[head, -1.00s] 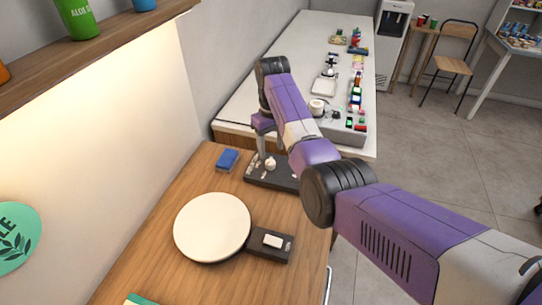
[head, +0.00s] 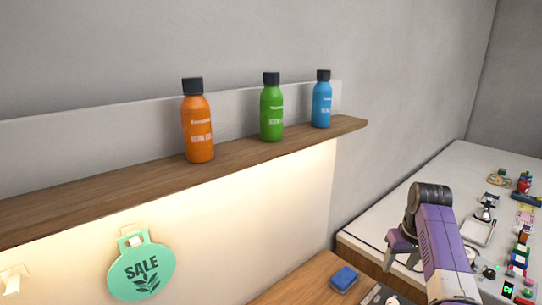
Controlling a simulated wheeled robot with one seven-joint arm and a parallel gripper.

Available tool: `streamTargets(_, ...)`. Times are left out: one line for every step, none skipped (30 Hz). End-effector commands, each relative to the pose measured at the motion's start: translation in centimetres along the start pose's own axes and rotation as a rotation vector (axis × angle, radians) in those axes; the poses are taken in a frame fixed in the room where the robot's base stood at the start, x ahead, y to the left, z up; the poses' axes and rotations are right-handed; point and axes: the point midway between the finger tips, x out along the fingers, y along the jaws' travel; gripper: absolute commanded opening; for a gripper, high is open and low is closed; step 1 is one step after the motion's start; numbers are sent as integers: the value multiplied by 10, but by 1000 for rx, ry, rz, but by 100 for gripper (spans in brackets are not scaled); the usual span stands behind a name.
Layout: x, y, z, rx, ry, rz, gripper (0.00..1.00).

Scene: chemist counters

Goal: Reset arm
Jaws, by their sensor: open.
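My arm shows at the lower right of the head view. My gripper (head: 399,264) points down past the far end of the wooden counter (head: 303,276), beside my purple forearm. Its fingers are apart and I see nothing between them. A blue block-like item (head: 343,279) lies on the wooden counter to the left of my gripper.
An orange bottle (head: 198,130), a green bottle (head: 271,115) and a blue bottle (head: 321,105) stand on a wooden shelf (head: 110,190). A green round SALE sign (head: 141,270) hangs below. A white counter (head: 458,168) with several small goods is at the right.

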Motion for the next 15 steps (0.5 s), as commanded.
streamTargets(-11,5,-19,10,78,18,52)
streamTargets(-15,8,-29,16,129,30,52)
streamTargets(-18,11,-40,25,193,45,52)
streamTargets(-18,14,-46,32,237,56,52)
streamTargets(-18,15,-51,38,278,65,52)
streamTargets(-17,17,-57,44,336,79,52)
streamTargets(-16,18,-60,48,378,88,52)
streamTargets(-14,18,-62,52,419,97,52)
streamTargets(-12,18,-63,58,471,108,52)
streamTargets(-9,17,-63,61,507,115,52)
streamTargets(-7,17,-62,63,543,122,52)
streamTargets(-3,15,-59,65,591,131,52)
streamTargets(0,14,-56,67,625,136,52)
streamTargets(2,12,-52,69,660,141,52)
streamTargets(6,9,-46,70,706,147,52)
